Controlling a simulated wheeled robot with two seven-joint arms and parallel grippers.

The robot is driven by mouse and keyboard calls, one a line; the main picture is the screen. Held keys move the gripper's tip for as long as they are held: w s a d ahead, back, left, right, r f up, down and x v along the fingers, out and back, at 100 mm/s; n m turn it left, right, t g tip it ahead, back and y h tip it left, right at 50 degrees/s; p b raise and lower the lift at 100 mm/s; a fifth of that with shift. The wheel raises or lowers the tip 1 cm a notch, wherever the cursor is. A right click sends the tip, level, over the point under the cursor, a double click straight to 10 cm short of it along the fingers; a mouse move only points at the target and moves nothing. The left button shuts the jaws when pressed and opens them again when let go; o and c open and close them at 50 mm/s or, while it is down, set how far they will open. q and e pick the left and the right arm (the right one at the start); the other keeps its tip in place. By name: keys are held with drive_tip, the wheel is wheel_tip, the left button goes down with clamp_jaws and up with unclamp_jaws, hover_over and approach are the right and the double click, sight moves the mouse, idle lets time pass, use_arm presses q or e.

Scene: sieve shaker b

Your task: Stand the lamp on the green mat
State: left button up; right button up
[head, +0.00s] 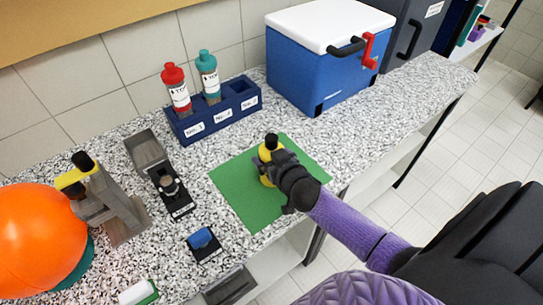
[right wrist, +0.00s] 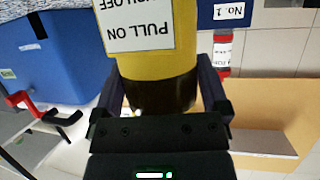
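The lamp (head: 266,151) is yellow with a black top. It looks upright over the green mat (head: 240,200) in the head view. My right gripper (head: 270,170) comes in from the right, low around the lamp's body. In the right wrist view the lamp's yellow body (right wrist: 165,75) with its white label and dark band sits between the two fingers (right wrist: 160,95), which appear pressed against it. The gripper and wrist hide the lamp's lower part, so I cannot tell whether its base touches the mat. My left gripper is in neither view.
Behind the mat stands a blue rack (head: 215,115) with red-capped and teal-capped bottles. A blue cooler (head: 325,65) is at the back right. Grey devices (head: 158,170), a small blue-topped item (head: 203,242) and an orange ball-like object (head: 35,240) are to the left.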

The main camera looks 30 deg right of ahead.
drive_tip(key=shift+r, duration=0.15)
drive_tip(key=shift+s+r+p, duration=0.15)
drive_tip(key=shift+s+p, duration=0.1)
drive_tip(key=shift+p, duration=0.05)
drive_tip(key=p+v, duration=0.2)
drive_tip(key=v, duration=0.9)
drive_tip(key=shift+s, duration=0.2)
